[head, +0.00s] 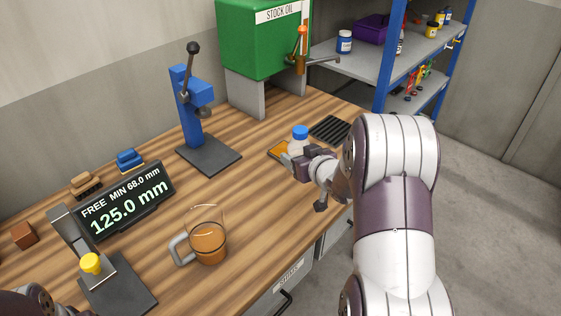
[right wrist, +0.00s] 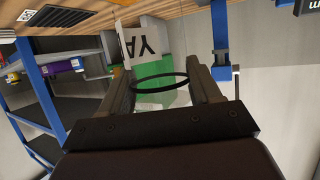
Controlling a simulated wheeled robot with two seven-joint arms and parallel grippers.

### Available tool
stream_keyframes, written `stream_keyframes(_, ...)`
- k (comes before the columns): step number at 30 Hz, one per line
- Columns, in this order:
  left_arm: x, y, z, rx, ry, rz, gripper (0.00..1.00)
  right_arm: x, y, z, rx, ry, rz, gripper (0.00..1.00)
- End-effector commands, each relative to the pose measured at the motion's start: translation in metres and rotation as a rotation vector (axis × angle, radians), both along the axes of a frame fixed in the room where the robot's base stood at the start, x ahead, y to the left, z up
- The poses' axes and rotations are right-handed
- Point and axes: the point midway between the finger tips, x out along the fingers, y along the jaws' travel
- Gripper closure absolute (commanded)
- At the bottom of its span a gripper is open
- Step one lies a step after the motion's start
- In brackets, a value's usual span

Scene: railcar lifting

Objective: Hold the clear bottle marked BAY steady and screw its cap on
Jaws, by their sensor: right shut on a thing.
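A small pale bottle with a blue cap (head: 300,131) stands towards the far right of the bench in the head view. My right gripper (head: 290,160) is at the bottle's near side, shut on it. In the right wrist view the two fingers (right wrist: 162,88) lie either side of a clear body with a dark ring (right wrist: 160,84). A white label (right wrist: 145,40) with upside-down letters, partly cut off, shows there. Whether the cap is seated or loose cannot be told. My left gripper is out of view; only a bit of my left arm shows at the lower left.
An orange tray (head: 277,151) and black ribbed mat (head: 331,129) lie near the bottle. A blue press (head: 190,105), green STOCK OIL tank (head: 262,45), mug of amber liquid (head: 208,243) and display (head: 125,200) stand around.

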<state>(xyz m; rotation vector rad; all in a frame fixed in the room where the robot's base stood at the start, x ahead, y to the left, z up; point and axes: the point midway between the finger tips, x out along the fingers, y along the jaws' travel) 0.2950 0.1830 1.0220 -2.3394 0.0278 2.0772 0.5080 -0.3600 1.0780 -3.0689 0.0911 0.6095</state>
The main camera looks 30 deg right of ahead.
Motion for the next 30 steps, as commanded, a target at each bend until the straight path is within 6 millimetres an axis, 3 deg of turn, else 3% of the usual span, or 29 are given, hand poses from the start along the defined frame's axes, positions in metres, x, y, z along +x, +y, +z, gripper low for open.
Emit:
stream_keyframes(15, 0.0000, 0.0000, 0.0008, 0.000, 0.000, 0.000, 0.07, -0.0087, -0.0082, 0.0074, 0.000, 0.000, 0.001, 0.67)
stream_keyframes(16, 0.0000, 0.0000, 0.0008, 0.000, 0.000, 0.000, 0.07, -0.0087, -0.0082, 0.0074, 0.000, 0.000, 0.001, 0.47)
stream_keyframes(20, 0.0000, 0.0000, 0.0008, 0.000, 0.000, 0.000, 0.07, -0.0086, -0.0082, 0.0074, 0.000, 0.000, 0.001, 0.89)
stream_keyframes(30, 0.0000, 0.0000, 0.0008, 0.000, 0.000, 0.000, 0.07, -0.0085, -0.0082, 0.0073, 0.000, 0.000, 0.001, 0.91)
